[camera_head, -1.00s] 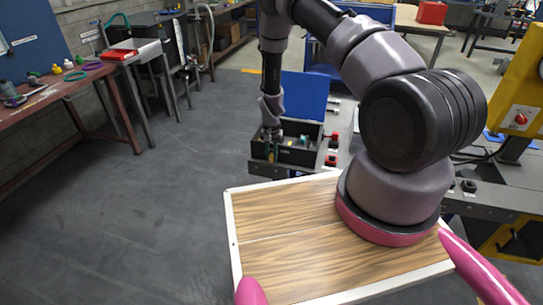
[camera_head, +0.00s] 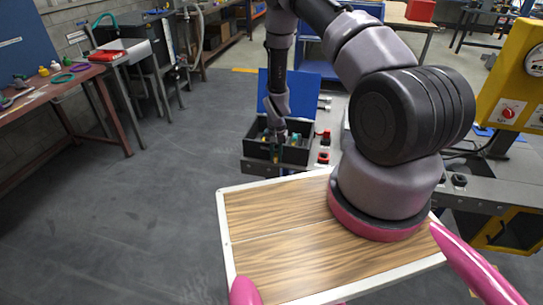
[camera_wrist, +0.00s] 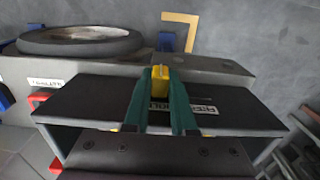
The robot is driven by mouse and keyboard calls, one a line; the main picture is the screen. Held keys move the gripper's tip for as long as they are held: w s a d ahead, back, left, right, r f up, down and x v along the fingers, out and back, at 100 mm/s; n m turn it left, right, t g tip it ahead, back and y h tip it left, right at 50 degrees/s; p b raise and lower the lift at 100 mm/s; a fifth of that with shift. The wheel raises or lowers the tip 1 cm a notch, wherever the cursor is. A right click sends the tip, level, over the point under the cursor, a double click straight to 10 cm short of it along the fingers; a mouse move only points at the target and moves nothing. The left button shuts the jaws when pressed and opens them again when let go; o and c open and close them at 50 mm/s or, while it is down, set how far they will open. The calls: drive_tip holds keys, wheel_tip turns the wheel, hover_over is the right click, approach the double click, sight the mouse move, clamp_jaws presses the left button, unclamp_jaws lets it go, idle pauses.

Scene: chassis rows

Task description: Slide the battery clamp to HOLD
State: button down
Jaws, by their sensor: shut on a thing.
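The battery clamp shows in the wrist view as a yellow slider knob (camera_wrist: 161,80) on a dark flat plate (camera_wrist: 90,103). My gripper (camera_wrist: 161,98) has two teal fingers, one on each side of the knob, and is shut on it. A white label (camera_wrist: 203,110) lies just right of the fingers; it is partly covered and I cannot read it all. In the head view my gripper (camera_head: 276,152) reaches down at the front of a black open box (camera_head: 256,148) on the grey bench. The knob is too small to make out there.
In the wrist view a round grey rim (camera_wrist: 80,40) stands behind left, and a yellow angle piece (camera_wrist: 180,27) lies behind the plate. Red knobs (camera_head: 323,158) sit right of the box. A yellow machine (camera_head: 508,85) stands at right. The floor at left is clear.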

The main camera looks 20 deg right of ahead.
drive_tip(key=shift+s+d, duration=0.1)
drive_tip(key=shift+d, duration=0.05)
drive_tip(key=c, duration=0.7)
unclamp_jaws()
wheel_tip(320, 180, up, 11)
drive_tip(key=shift+f, duration=0.1)
